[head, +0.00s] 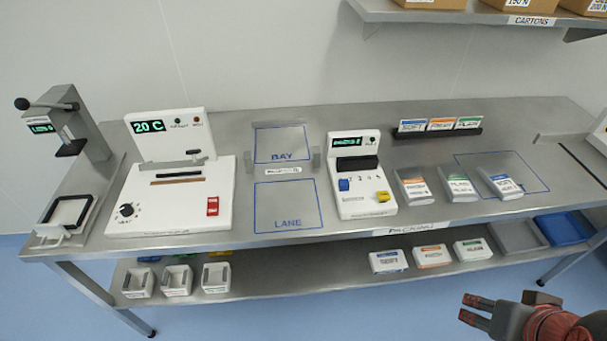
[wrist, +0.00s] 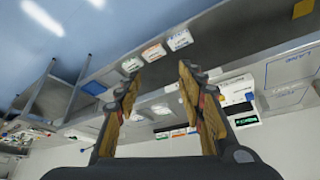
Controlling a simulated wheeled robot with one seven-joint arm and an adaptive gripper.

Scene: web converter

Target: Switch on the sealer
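The sealer is a white machine (head: 200,175) on the left part of the steel bench in the head view. Its green display (head: 149,126) reads 20 C, with small indicator lamps beside it. A black dial (head: 127,211) sits at its front left and a red rocker switch (head: 212,206) at its front right. The switch's exact position is too small to tell. My gripper (head: 476,309) is at the lower right, in front of the bench and far from the sealer. In the wrist view my gripper (wrist: 157,90) has its fingers apart with nothing between them.
A white device with blue and yellow buttons (head: 361,200) stands mid-bench, right of the marked LANE area (head: 287,222). Labelled packs (head: 458,186) lie further right. A press (head: 75,135) stands at the far left. The lower shelf (head: 330,272) holds bins and packs. Floor in front is clear.

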